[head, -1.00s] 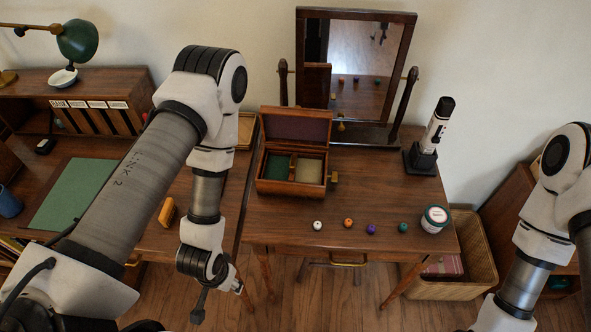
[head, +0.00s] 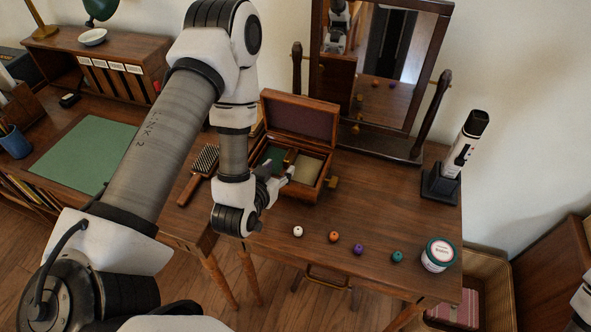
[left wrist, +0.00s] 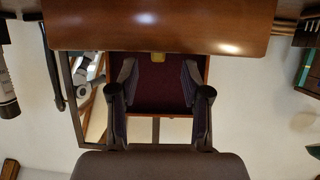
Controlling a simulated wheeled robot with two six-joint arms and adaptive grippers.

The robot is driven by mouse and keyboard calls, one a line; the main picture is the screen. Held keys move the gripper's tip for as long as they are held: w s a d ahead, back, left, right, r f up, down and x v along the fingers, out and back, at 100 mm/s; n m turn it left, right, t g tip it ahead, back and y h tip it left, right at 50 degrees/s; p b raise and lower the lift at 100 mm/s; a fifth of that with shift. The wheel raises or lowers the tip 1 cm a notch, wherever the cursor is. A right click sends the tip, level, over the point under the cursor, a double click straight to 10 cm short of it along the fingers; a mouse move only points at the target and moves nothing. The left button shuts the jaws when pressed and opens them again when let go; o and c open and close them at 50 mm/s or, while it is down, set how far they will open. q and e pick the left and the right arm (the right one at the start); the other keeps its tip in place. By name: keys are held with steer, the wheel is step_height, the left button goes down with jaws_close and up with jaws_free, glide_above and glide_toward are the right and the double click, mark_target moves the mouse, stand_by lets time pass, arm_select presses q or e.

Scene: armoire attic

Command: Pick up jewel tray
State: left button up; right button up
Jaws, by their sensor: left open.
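The open jewel box (head: 313,193) stands on the dressing table, its dark-lined lid raised at the back. Inside is the jewel tray (head: 290,157), with a green section on the left and a beige one on the right. My left gripper (head: 279,178) is open and empty at the box's front left, partly covering the tray. In the left wrist view its spread fingers (left wrist: 163,82) appear before the lid's dark lining (left wrist: 158,85), with a wooden wall of the box across the top. The tray's inside is hidden there. My right gripper is out of view.
Several small coloured balls, including a white one (head: 298,231), and a round tin (head: 438,254) line the front of the table (head: 390,205). A mirror (head: 372,75) stands behind. A black-and-white device (head: 463,150) is at right, a hairbrush (head: 200,170) at left.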

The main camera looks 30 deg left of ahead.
mark_target(286, 164)
arm_select(q)
steer(key=p+x, duration=0.1)
steer(key=x, duration=0.6)
steer(key=shift+w+f+p, duration=0.25)
steer(key=shift+p, duration=0.05)
steer(key=shift+d, duration=0.1)
jaws_close()
